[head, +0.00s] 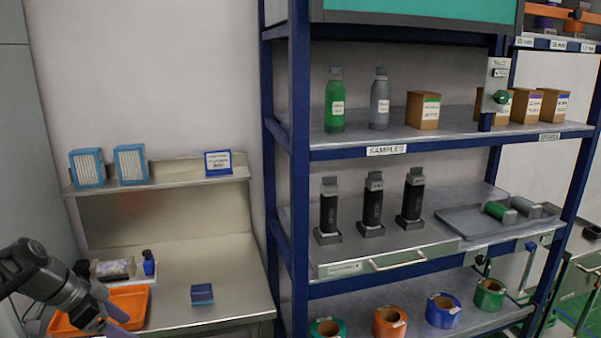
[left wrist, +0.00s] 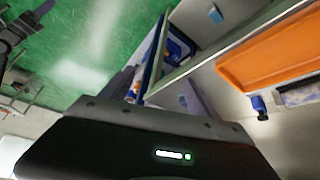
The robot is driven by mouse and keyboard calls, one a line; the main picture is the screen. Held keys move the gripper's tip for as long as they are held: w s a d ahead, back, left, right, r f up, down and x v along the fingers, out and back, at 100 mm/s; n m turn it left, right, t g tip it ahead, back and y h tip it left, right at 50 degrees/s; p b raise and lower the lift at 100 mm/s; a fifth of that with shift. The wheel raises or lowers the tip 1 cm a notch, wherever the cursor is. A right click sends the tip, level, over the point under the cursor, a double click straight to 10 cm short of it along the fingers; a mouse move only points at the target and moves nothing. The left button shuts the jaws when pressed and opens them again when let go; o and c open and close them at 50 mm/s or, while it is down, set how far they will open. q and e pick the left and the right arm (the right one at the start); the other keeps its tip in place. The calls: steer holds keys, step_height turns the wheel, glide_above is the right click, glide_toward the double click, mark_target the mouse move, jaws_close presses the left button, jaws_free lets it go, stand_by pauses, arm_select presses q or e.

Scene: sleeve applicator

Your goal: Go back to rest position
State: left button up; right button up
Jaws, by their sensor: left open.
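My left arm comes in from the left edge in the head view. My left gripper (head: 114,320) is at the lower left, over the orange tray (head: 136,300) on the steel bench. It is open, with nothing visible held in it. In the left wrist view, the gripper's dark body fills the bottom, and the orange tray (left wrist: 275,55) is off to the right. My right gripper is not in view.
The steel bench (head: 235,265) holds a small blue block (head: 202,294) and a blue bottle (head: 148,262). A blue-framed shelf rack (head: 295,150) with bottles, boxes and tape rolls stands to the right. Green floor (left wrist: 90,40) shows in the wrist view.

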arm_select(q)
steer(key=w+d+f+n+t+y, duration=0.1)
steer(key=w+f+n+y, duration=0.15)
steer(key=f+n, duration=0.85)
steer(key=s+d+f+n, duration=0.1)
steer(key=s+d+f, duration=0.1)
steer(key=d+f, duration=0.55)
steer(key=s+d+f, duration=0.2)
steer(key=d+f, duration=0.3)
steer(key=f, duration=0.5)
steer(key=s+d+f+g+h, duration=0.1)
steer(key=s+d+f+g, duration=0.1)
steer(key=s+d+f, duration=0.3)
steer(key=s+d+f+m+g+h, duration=0.1)
steer(key=s+d+f, duration=0.4)
steer(key=s+d, duration=0.9)
steer(key=s+g, duration=0.1)
steer(key=s, duration=0.3)
steer(key=shift+s+d+g, duration=0.2)
steer(key=shift+d+g, duration=0.05)
steer(key=shift+g, duration=0.05)
steer(key=shift+f, duration=0.1)
